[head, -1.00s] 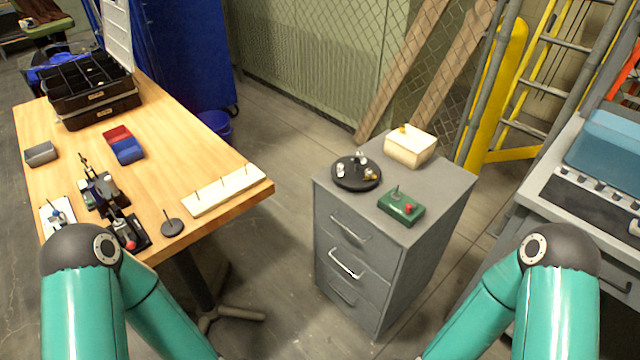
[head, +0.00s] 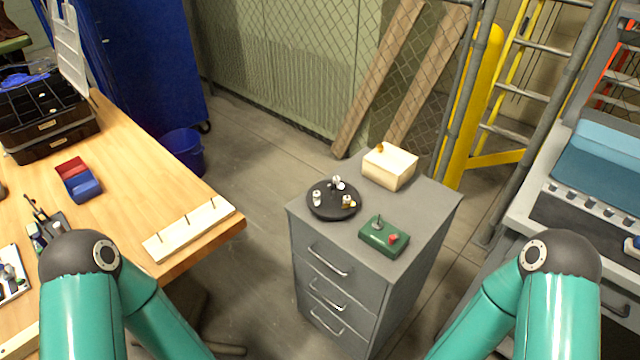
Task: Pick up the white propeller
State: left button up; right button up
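A round black tray (head: 331,211) sits on the grey drawer cabinet (head: 420,222). Small pieces stand on it: a white one (head: 317,198) at its left, another whitish one (head: 338,184) at its back and a brass-coloured one (head: 348,202) at its right. They are too small to tell which, if any, is the white propeller. My two teal arms show at the bottom left and bottom right, with only their dark joints and links in view. Neither gripper is in view.
A green box (head: 384,237) with a peg and red knob, and a cream block (head: 389,167), share the cabinet top. A wooden table (head: 130,165) stands left, with a pegged white strip (head: 190,229). A grey bench (head: 530,222) stands right. Floor shows between table and cabinet.

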aim_at(316, 197)
jog(key=z, duration=0.2)
jog(key=i, duration=0.65)
jog(key=u, duration=2.8)
jog(key=k, duration=1.25)
jog(key=z, duration=0.35)
jog(key=i, duration=0.95)
jog(key=z, duration=0.45)
